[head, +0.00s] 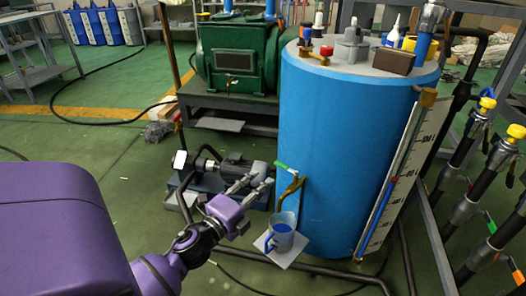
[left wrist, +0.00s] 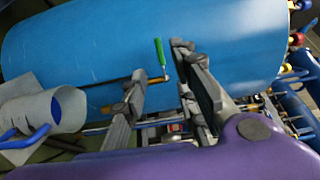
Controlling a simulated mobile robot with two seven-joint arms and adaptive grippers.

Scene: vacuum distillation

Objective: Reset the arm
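My left gripper (head: 262,182) is open and empty, with its two fingers apart, just left of the blue tank (head: 335,140). In the left wrist view the open fingers (left wrist: 155,88) are seen near the tank wall. The tank's tap has a green handle (head: 282,166), which also shows in the left wrist view (left wrist: 160,52). The handle appears between the fingertips in that view; I cannot tell if they touch it. My right gripper is not in view.
A green machine (head: 238,58) stands behind on a metal frame. A small pump (head: 235,168) is on the floor behind my left gripper. A white scale board (head: 393,180) is on the tank's right side, with black pipes and yellow-topped valves (head: 487,103) further right.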

